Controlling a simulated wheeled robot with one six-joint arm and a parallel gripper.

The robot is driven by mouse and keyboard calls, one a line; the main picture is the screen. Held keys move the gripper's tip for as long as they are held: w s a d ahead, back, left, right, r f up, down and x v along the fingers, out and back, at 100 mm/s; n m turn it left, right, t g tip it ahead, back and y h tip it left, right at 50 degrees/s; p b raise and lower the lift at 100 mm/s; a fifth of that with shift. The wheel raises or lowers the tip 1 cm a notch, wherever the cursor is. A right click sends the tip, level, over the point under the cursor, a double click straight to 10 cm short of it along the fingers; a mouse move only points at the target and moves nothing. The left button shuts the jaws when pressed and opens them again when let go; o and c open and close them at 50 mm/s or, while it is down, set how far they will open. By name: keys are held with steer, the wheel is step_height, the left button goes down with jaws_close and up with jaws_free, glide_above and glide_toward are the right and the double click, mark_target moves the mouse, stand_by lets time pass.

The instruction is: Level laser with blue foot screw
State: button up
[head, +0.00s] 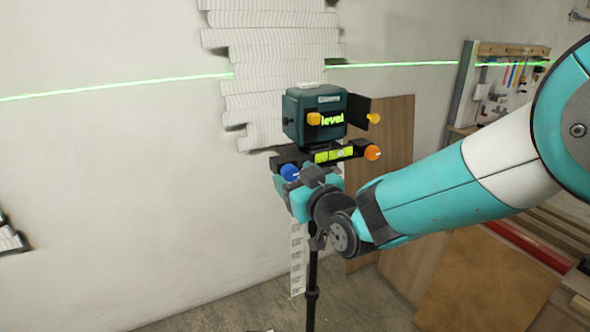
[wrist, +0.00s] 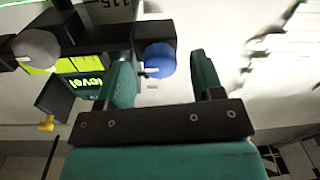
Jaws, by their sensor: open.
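The laser (head: 315,116) is a dark teal box on a black base atop a thin pole (head: 312,285). Its lit display reads "level". The blue foot screw (head: 289,172) is at the base's left end, and an orange screw (head: 372,152) is at its right end. A bright yellow-green vial panel (head: 333,155) lies between them. My gripper (head: 299,186) is open at the blue screw. In the wrist view the blue screw (wrist: 160,60), with a white mark, appears between my two open fingertips (wrist: 160,68), with gaps visible on both sides.
A grey knob (wrist: 37,48) and a yellow knob (wrist: 46,123) are left of my fingers in the wrist view. A tool rack (head: 505,85) and boards (head: 490,275) are at right.

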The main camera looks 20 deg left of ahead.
steer(key=shift+w+a, duration=0.2)
steer(key=shift+a, duration=0.1)
steer(key=c, duration=0.9)
steer(key=shift+f+b, duration=0.1)
steer(key=shift+b, duration=0.35)
